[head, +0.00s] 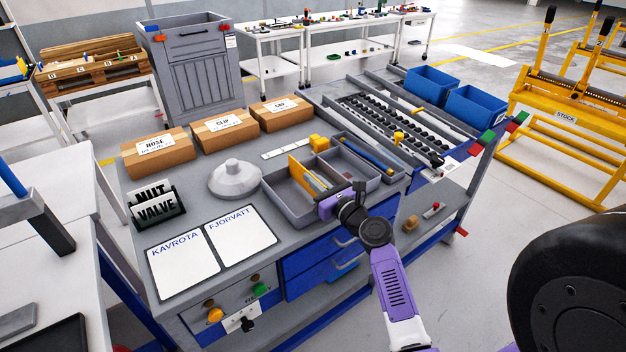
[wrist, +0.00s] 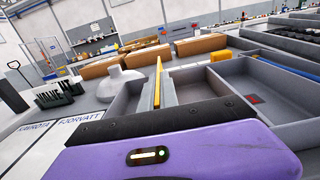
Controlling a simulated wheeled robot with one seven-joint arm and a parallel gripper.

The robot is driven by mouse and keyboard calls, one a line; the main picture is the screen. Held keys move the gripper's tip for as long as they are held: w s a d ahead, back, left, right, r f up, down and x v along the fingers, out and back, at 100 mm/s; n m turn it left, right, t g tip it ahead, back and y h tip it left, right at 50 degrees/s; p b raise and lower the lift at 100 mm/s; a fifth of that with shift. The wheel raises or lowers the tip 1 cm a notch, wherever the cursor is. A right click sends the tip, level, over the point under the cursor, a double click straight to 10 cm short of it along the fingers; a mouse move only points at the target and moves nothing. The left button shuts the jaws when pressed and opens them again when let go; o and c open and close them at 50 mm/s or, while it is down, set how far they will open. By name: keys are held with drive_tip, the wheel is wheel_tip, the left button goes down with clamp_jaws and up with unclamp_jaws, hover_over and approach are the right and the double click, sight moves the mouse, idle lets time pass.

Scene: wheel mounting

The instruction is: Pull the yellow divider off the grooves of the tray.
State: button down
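The grey tray (head: 277,197) lies on the workbench top, with low walls; its right wall region also shows in the wrist view (wrist: 238,84). The yellow divider (head: 299,174) stands on edge in the tray's left part. In the wrist view the yellow divider (wrist: 158,78) is a thin upright strip straight ahead of my gripper, with grey finger-like plates close on both sides. My gripper (head: 322,193) is low over the tray's near side, at the divider's near end. Whether its fingers press on the divider cannot be told. The divider's lower edge and grooves are hidden.
A yellow block (head: 319,142) is behind the tray. A second grey bin (head: 372,182) with a blue item adjoins on the right. A grey domed part (head: 234,178) and two labelled sheets (head: 183,264) lie left. Cardboard boxes (head: 221,132) line the back.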

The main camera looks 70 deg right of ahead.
drive_tip(key=shift+r+p, duration=1.8)
drive_tip(key=shift+r+p, duration=2.5)
drive_tip(key=shift+p, duration=0.15)
drive_tip(key=shift+s+f, duration=0.1)
